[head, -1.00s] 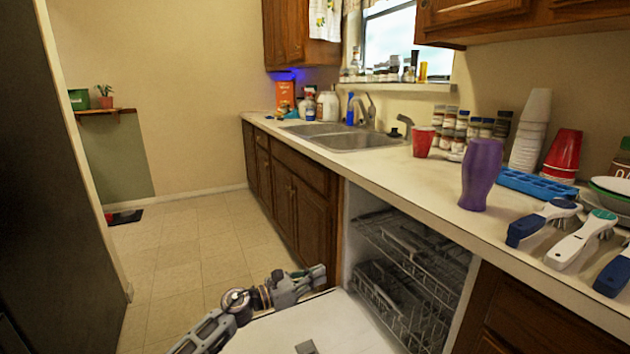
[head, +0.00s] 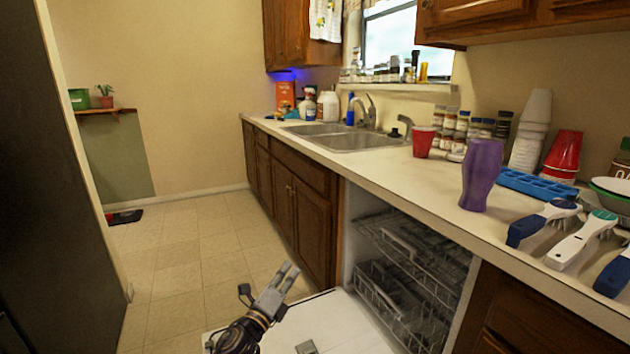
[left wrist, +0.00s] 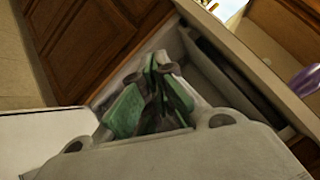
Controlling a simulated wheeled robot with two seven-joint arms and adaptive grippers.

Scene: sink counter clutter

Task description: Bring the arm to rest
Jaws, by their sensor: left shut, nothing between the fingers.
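My left gripper (head: 287,277) is in the lower middle of the head view, above the open dishwasher door (head: 345,325). Its fingers are together with nothing between them, pointing up and to the right in the picture. In the left wrist view the same gripper (left wrist: 158,72) shows its green-padded fingers near the dishwasher opening and the wooden cabinets. It is apart from the counter items. My right gripper is not in view.
The dishwasher racks (head: 400,275) sit inside the opening right of the gripper. The counter (head: 400,168) holds a purple vase (head: 481,175), a red cup (head: 423,142), a blue tray (head: 536,185) and several brushes.

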